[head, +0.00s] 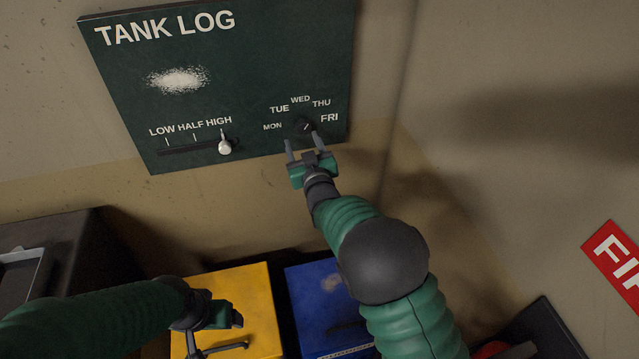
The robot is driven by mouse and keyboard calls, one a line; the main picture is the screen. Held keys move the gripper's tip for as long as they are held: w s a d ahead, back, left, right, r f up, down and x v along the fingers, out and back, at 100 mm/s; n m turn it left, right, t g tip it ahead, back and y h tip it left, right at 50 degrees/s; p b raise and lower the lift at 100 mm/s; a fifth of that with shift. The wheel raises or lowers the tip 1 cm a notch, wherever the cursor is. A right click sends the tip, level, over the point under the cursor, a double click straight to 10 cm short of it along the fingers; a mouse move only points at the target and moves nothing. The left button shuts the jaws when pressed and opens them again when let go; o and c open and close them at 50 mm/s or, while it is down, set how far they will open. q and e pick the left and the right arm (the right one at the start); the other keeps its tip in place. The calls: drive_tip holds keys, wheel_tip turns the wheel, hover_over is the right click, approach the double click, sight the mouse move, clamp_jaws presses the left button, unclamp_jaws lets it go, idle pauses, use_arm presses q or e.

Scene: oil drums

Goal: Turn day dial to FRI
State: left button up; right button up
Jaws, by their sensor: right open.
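The day dial (305,126) is a small dark round knob at the lower right of the dark green TANK LOG board (250,75). The labels MON, TUE, WED, THU and FRI arc around it, with FRI at its right. The right fingertip overlaps the dial's lower edge in the picture; contact is unclear. My left gripper (225,318) is low in the view over a yellow box-like thing; its fingers are hard to make out.
A slider knob (224,147) sits under HIGH, left of the dial. Below are a yellow thing (250,290) and a blue one (318,290). A dark cabinet (70,260) stands at left, a red sign (620,262) at right. Wall around the board is clear.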

use_arm(q)
drive_tip(key=shift+s+d+f+b, duration=0.35)
drive_tip(key=shift+d+f+b, duration=0.05)
drive_tip(key=shift+f+b, duration=0.3)
use_arm(e)
drive_tip(key=s+d, duration=0.4)
drive_tip(key=s, duration=1.2)
drive_tip(key=shift+r, duration=0.3)
drive_tip(key=shift+s, duration=0.1)
use_arm(q)
drive_tip(key=shift+f, duration=0.15)
use_arm(e)
drive_tip(key=shift+a, duration=0.1)
use_arm(q)
drive_tip(key=shift+a, duration=0.1)
use_arm(e)
drive_tip(key=shift+f, duration=0.1)
